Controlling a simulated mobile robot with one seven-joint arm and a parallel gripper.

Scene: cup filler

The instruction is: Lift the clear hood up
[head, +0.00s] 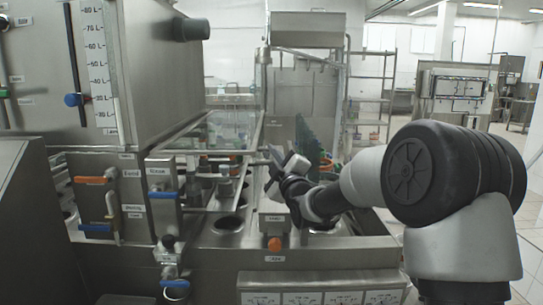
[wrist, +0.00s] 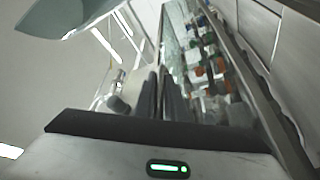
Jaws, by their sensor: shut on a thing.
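The clear hood (head: 224,132) is a see-through panel over the steel filler deck in the head view. It stands raised at a slant, with a thin edge at its right. My gripper (head: 276,160) is at the hood's right side, low over the deck. In the wrist view the dark fingers of my gripper (wrist: 165,92) are close together, shut on a thin part at the hood's edge. The exact grip point is hidden between the fingers. The clear pane also shows in the wrist view (wrist: 174,45), beyond the fingertips.
A steel tank (head: 160,75) with a level scale stands at the left. Valves with orange and blue handles sit below it. Round cup openings (head: 228,225) lie in the deck under the hood. A steel rack (head: 371,95) stands far behind; open floor lies at the right.

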